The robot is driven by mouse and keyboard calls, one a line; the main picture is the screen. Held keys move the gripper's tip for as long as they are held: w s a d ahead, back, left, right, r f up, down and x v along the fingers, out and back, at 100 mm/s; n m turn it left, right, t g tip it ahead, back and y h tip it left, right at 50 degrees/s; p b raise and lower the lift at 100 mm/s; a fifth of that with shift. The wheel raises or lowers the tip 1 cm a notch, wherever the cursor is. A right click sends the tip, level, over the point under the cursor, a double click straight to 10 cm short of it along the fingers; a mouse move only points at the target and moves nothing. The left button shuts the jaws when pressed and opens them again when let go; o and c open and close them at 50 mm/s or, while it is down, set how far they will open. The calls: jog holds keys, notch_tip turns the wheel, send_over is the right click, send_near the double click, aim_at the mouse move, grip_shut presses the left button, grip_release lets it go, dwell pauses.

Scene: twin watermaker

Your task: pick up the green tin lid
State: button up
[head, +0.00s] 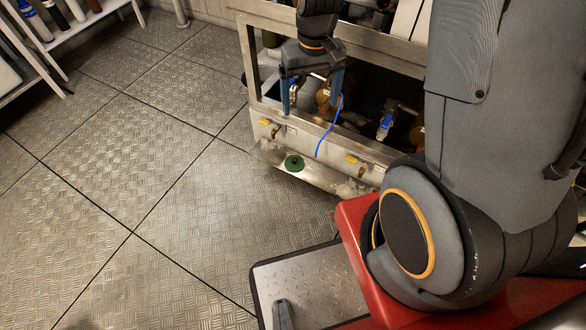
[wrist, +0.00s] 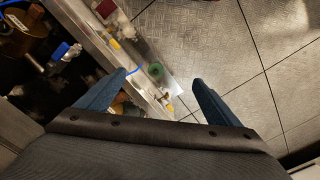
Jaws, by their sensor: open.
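The green tin lid (head: 294,162) is a small round dark-green disc lying on the metal ledge at the foot of the machine's front. It also shows in the wrist view (wrist: 155,71), beyond my fingertips and between them. My gripper (head: 312,105) hangs over the machine's front edge, above and apart from the lid. In the wrist view my gripper (wrist: 159,78) has its two blue fingers spread wide with nothing between them. Nothing covers the lid.
The machine's metal frame (head: 345,145) carries yellow latches, with blue-handled valves (head: 385,122) behind it. A blue cable (head: 328,127) hangs over the front near the lid. A shelf (head: 88,22) with bottles stands at upper left. The tread-plate floor (head: 150,165) is clear.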

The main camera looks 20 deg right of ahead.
jog(key=w+f+b, duration=0.4)
jog(key=f+b, duration=0.2)
jog(key=f, duration=0.5)
jog(key=w+f+b, duration=0.5)
jog(key=f+b, duration=0.1)
jog(key=f, duration=0.5)
jog(key=w+f+b, duration=0.4)
jog(key=f+b, duration=0.2)
jog(key=f, duration=0.5)
jog(key=b, duration=0.3)
send_over(295, 160)
notch_tip(295, 160, down, 8)
jog(key=shift+s+r, duration=0.1)
jog(key=shift+r, duration=0.15)
jog(key=shift+f+b, duration=1.8)
jog(key=shift+f, duration=0.75)
jog(key=shift+c, duration=0.2)
jog(key=c, duration=1.1)
